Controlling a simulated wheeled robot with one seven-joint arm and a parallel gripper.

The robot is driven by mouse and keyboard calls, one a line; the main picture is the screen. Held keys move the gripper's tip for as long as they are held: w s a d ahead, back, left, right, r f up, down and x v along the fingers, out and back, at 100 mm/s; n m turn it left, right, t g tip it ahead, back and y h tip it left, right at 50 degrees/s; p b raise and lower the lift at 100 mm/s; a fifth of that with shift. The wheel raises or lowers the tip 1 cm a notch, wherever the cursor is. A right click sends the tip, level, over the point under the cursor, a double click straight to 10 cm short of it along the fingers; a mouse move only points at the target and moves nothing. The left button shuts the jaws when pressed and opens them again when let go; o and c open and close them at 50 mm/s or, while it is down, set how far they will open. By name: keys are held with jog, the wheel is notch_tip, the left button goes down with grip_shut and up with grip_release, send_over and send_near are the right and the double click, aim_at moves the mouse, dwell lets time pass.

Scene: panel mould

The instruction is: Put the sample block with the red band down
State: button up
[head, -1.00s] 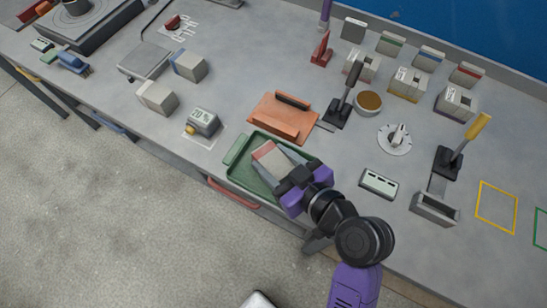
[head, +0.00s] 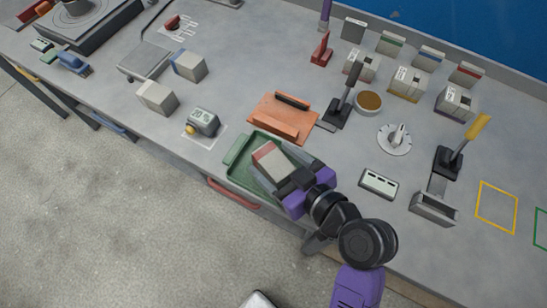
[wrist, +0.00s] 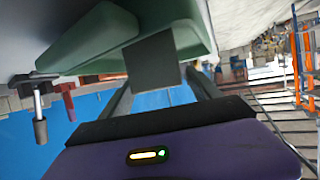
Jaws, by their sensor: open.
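The sample block with the red band (head: 274,161) sits in the green tray (head: 236,152), near the front edge of the bench. It is pale grey, with the red band at its far left end. My gripper (head: 292,174) is open at the block's near right end, with one finger to each side. In the wrist view a dark face of the block (wrist: 153,62) shows between the spread fingers, with the green tray (wrist: 100,38) beside it. Whether a finger still touches the block I cannot tell. The block's underside is hidden.
An orange fixture (head: 283,117) stands just behind the tray. A meter (head: 203,121) is to its left and a small grey box (head: 379,183) to its right. Lever stands (head: 338,112) and several other blocks stand further back. The bench left of the tray is partly clear.

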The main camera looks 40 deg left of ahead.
jog(key=b+v, duration=0.1)
jog(key=v, duration=1)
jog(key=shift+d, duration=0.15)
